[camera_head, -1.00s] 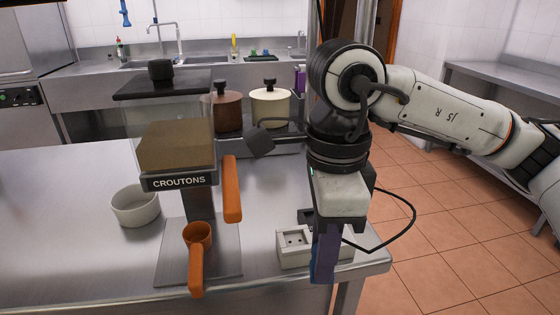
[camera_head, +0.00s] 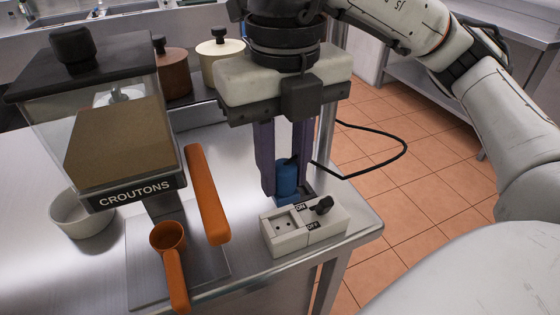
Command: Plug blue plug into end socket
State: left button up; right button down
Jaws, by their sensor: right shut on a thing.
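My right gripper (camera_head: 284,190) points down, shut on the blue plug (camera_head: 286,177), which shows between its purple fingers. A black cable (camera_head: 390,163) loops to the right behind the gripper. The white socket block (camera_head: 265,240) lies near the table's right corner. It has a square socket (camera_head: 285,224) with two holes at its left end and a black switch with ON and OFF labels to the right. The plug is just behind the block in the picture; I cannot tell its height or whether it touches anything. My left gripper is out of view.
A croutons dispenser (camera_head: 122,140) with an orange handle (camera_head: 208,195) stands on the left. An orange scoop (camera_head: 174,265) and a white bowl (camera_head: 83,215) are near it. Brown and cream pots stand behind. The table's right edge (camera_head: 365,240) is close to the block.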

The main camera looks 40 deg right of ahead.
aim_at(283, 194)
jog(key=shift+f+b, duration=0.65)
jog(key=shift+f, duration=0.05)
jog(key=shift+f+b, duration=0.7)
jog(key=shift+f, duration=0.1)
jog(key=shift+f+b, duration=0.75)
jog(key=shift+f, duration=0.05)
jog(key=shift+f+b, duration=0.55)
jog(key=shift+f, duration=0.05)
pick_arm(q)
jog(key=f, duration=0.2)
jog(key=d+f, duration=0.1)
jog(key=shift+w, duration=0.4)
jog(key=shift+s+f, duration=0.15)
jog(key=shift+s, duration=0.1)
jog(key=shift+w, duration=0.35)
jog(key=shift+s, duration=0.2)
